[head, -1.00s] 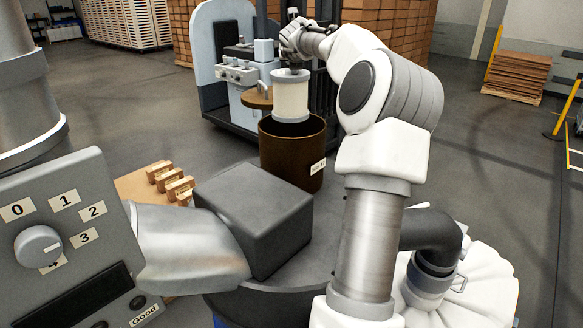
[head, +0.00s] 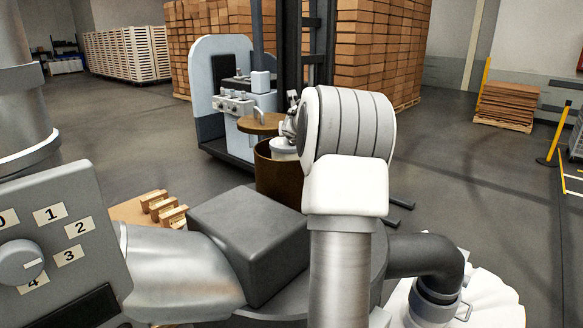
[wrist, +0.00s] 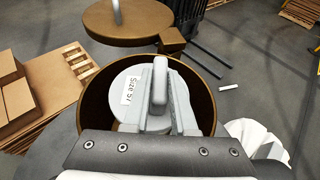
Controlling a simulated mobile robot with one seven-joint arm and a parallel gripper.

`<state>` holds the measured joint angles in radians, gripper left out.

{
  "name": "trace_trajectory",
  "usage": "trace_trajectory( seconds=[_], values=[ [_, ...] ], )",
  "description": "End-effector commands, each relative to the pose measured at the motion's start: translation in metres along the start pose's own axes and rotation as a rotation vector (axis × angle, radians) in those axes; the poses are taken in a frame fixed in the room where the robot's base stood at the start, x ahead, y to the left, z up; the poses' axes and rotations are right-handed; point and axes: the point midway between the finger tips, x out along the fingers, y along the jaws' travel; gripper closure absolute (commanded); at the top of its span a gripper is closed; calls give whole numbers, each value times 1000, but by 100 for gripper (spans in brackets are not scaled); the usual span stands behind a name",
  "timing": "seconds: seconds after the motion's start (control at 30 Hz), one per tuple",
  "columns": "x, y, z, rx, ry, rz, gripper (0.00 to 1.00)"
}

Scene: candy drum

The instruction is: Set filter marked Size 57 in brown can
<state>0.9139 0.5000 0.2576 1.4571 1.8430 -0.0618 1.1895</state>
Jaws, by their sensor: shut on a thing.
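The brown can (head: 277,180) stands open beyond the grey box in the head view; its rim also shows in the wrist view (wrist: 205,90). The filter (head: 283,148) is pale with a grey end cap. In the wrist view the filter's top (wrist: 125,80) carries a label reading "Size 57" and lies inside the can's rim. My gripper (wrist: 158,95) is shut on the filter's upright handle, over the can's mouth. In the head view my arm hides most of the gripper and part of the can. The filter's lower end is hidden inside the can.
A round brown lid (wrist: 125,22) with a handle is held beside the can. A dark grey box (head: 250,238) stands in front of the can. A pallet with wooden blocks (head: 160,205) lies to the left. A forklift-like machine (head: 228,85) stands behind.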

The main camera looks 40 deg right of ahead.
Motion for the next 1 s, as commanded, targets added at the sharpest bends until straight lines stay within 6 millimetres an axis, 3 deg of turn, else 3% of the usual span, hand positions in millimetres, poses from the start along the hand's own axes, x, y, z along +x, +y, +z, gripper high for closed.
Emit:
trace_trajectory(
  seconds=[0.1,0.37,0.7,1.0],
  values=[
    [6,1,-16,0,-3,2,100],
    [10,0,-23,0,-3,1,100],
    [23,1,-54,-1,-3,1,100],
    [22,0,-53,0,-3,1,100]
  ],
)
